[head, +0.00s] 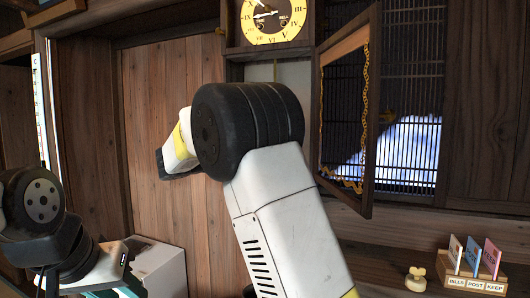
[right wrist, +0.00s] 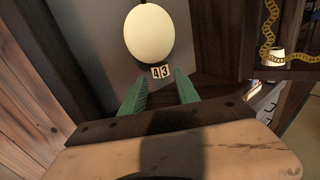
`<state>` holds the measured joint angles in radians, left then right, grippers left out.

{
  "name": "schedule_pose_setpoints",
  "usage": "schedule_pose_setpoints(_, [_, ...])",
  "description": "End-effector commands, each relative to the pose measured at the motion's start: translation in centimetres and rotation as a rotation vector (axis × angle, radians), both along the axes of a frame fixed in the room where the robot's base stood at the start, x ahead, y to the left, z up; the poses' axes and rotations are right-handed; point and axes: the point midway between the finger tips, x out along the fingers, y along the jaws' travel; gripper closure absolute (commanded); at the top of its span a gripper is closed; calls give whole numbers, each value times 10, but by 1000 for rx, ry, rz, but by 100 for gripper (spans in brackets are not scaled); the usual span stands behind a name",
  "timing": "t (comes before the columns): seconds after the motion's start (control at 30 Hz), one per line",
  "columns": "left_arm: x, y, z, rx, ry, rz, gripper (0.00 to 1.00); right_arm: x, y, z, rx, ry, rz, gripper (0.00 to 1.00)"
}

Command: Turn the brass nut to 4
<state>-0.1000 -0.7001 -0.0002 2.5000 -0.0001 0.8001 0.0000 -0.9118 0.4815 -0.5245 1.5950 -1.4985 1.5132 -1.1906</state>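In the right wrist view a small pale block (right wrist: 161,71), with one face reading 4 and the other 3, sits just below a round cream disc (right wrist: 148,32). No brass colour shows on it, so I cannot tell whether it is the nut. My right gripper (right wrist: 160,78) is open, its green fingers on either side of the view below the block; I see no contact.
A dark-framed glazed door (head: 345,115) with a yellow chain stands open right of the clock. A card rack (head: 475,270) marked BILLS, POST, KEEP and a cream key-like piece (head: 416,279) stand on the shelf. A white box (head: 160,265) is at lower left.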

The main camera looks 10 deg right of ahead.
Motion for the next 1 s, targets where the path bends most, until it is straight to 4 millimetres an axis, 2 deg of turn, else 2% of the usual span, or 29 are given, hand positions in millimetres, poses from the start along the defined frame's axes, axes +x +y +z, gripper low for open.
schedule_pose_setpoints(0.1, [0, 0, 0, 0, 0, 0, 64, 9, -20, 0, 0, 0, -4, 63])
schedule_pose_setpoints(0.3, [0, 0, 0, 0, 0, 0, 64, 21, -45, 0, 0, 0, -4, 63])
schedule_pose_setpoints(0.47, [0, 0, 0, 0, 0, 0, 64, 25, -53, 0, 0, 0, -1, 63])
schedule_pose_setpoints(0.7, [0, 0, 0, 0, 0, 0, 64, 26, -54, 0, 0, 0, -1, 63])
schedule_pose_setpoints(0.77, [0, 0, 0, 0, 0, 0, 64, 26, -54, 0, 0, 0, -1, 72])
schedule_pose_setpoints(0.9, [0, 0, 0, 0, 0, 0, 64, 26, -53, 0, 0, 0, -1, 100])
schedule_pose_setpoints(1.0, [0, 0, 0, 0, 0, 0, 64, 26, -53, 0, 0, 0, -1, 100])
